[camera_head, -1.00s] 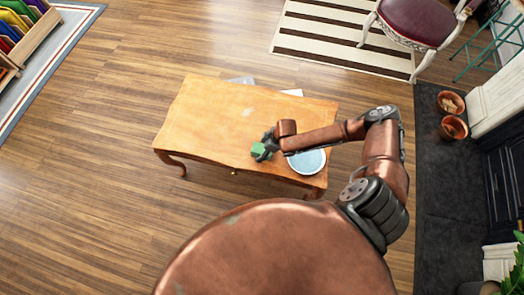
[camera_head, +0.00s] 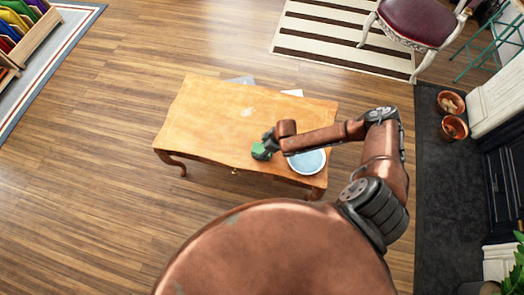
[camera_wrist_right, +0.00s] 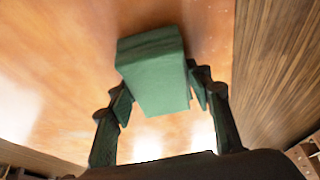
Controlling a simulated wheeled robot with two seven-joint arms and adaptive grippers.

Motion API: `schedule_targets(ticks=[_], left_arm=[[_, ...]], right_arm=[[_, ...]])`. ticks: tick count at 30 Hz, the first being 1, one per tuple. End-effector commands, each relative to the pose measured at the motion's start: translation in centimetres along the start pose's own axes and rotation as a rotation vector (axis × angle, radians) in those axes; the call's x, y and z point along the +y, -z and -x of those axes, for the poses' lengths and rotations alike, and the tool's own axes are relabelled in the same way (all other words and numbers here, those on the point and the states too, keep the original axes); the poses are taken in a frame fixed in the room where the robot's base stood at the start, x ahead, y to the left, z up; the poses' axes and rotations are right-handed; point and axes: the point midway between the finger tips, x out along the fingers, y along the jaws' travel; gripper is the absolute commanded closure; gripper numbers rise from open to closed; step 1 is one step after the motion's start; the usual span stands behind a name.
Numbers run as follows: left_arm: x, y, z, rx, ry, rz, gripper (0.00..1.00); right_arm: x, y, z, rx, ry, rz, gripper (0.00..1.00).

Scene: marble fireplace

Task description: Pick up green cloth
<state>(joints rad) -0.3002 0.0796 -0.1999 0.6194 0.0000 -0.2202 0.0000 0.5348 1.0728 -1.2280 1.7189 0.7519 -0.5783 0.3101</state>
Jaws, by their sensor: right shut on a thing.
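The green cloth (camera_head: 260,153) is at the front edge area of the wooden table (camera_head: 215,115), left of a pale blue round bowl (camera_head: 308,161). My right gripper (camera_head: 266,146) is at the cloth, with the arm reaching over the table from the right. In the right wrist view the cloth (camera_wrist_right: 155,75) looks like a folded block between the two fingers of my right gripper (camera_wrist_right: 160,98), which is shut on it. Whether the cloth touches the tabletop is hard to tell. My left gripper is out of view.
A striped rug (camera_head: 345,40) and a chair with a dark red seat (camera_head: 416,20) are at the top right. Two terracotta pots (camera_head: 453,127) stand by the fireplace on the right. The table's left half is mostly clear.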

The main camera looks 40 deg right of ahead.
Motion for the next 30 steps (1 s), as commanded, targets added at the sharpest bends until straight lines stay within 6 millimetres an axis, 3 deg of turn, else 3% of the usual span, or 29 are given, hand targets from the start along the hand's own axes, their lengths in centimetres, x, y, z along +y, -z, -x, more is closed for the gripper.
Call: schedule_targets(ticks=[11, 17, 25, 30], left_arm=[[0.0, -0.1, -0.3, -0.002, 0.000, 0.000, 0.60], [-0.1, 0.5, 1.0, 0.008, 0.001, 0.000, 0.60], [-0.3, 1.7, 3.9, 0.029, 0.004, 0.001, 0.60], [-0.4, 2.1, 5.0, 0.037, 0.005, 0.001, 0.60]], right_arm=[[0.1, 0.2, 0.4, 0.000, 0.000, 0.001, 0.76], [0.1, 1.6, 3.6, 0.003, -0.001, 0.001, 0.76], [-3.1, 0.1, 11.0, 0.000, 0.000, 0.000, 0.76], [-5.7, -2.5, 13.7, -0.003, 0.001, -0.001, 0.76]])
